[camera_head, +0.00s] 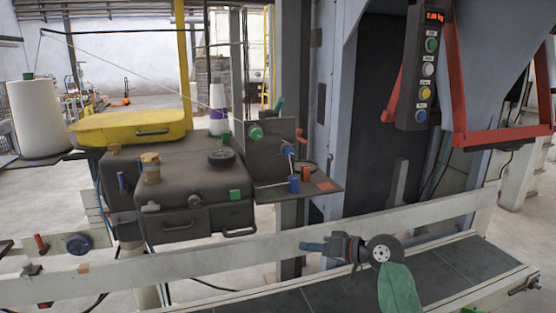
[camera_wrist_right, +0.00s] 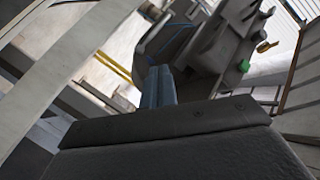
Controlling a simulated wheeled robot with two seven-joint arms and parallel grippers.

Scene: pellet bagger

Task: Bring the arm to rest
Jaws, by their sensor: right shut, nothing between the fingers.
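My right gripper (camera_head: 302,246) is in the lower middle of the head view, at the pale rail in the picture, with its blue fingers pointing left. Its fingers are shut with nothing between them. The green forearm and round wrist joint behind it are mine. In the right wrist view the closed blue fingers of the right gripper (camera_wrist_right: 158,72) point up the picture, with no object at their tips. My left gripper is not in view.
A grey machine housing (camera_head: 170,180) with a yellow lid (camera_head: 130,127) stands at left. A button box (camera_head: 428,70) and red frame (camera_head: 462,130) hang at upper right.

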